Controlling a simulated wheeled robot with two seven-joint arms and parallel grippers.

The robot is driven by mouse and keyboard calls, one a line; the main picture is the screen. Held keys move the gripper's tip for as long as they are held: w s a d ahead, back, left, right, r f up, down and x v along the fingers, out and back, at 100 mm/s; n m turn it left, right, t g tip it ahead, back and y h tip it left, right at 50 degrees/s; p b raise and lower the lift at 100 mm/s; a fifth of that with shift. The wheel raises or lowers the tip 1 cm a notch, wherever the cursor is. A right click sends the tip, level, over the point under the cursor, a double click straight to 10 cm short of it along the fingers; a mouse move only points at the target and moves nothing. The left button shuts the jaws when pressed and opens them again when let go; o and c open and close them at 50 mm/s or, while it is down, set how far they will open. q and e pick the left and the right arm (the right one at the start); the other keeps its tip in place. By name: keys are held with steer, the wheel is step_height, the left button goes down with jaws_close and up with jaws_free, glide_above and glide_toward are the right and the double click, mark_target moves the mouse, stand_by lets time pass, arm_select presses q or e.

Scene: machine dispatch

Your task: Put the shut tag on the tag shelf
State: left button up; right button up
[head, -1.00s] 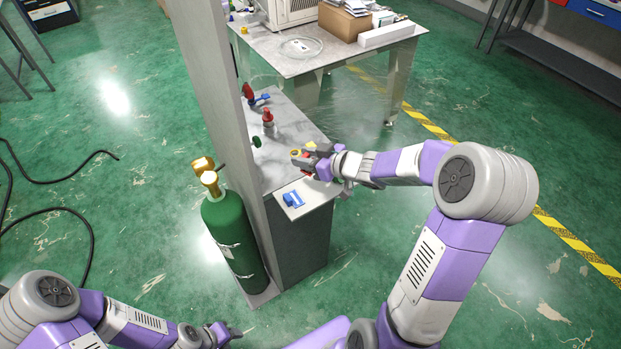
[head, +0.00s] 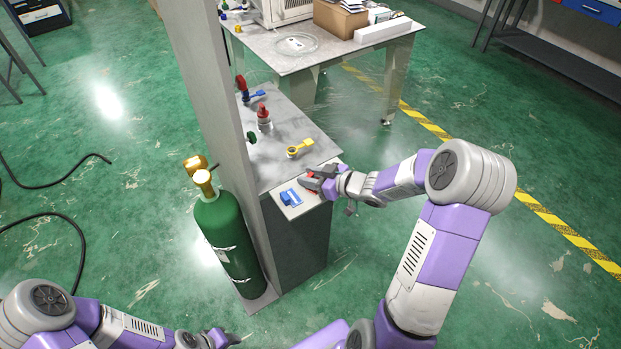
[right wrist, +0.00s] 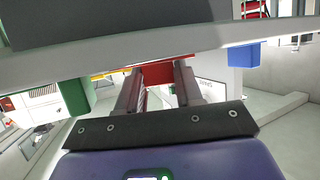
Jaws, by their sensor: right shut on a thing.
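My right gripper (head: 314,181) is shut on a red tag (head: 310,175), at the front end of the grey bench. In the right wrist view the red tag (right wrist: 160,73) shows between the two fingers; its far part is hidden. The pale tag shelf (head: 296,211) is at the bench's near end, with a blue tag (head: 291,197) on it, left of the gripper. I cannot tell whether the red tag touches the shelf. My left gripper (head: 222,338) is low at the bottom left, away from the bench; its jaws are too small to read.
A yellow valve handle (head: 300,148), a red-capped fitting (head: 263,117) and a red and blue valve (head: 247,92) stand on the bench. A grey post (head: 205,90) and a green gas cylinder (head: 230,238) stand at its left. Open floor lies right of the bench.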

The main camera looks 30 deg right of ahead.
steer(key=shift+r, duration=0.15)
steer(key=o, duration=1)
steer(key=shift+f, duration=0.2)
steer(key=shift+r, duration=0.3)
steer(key=p+v, duration=0.3)
steer(key=v, duration=0.9)
steer(key=shift+f, duration=0.15)
steer(key=shift+s, duration=0.1)
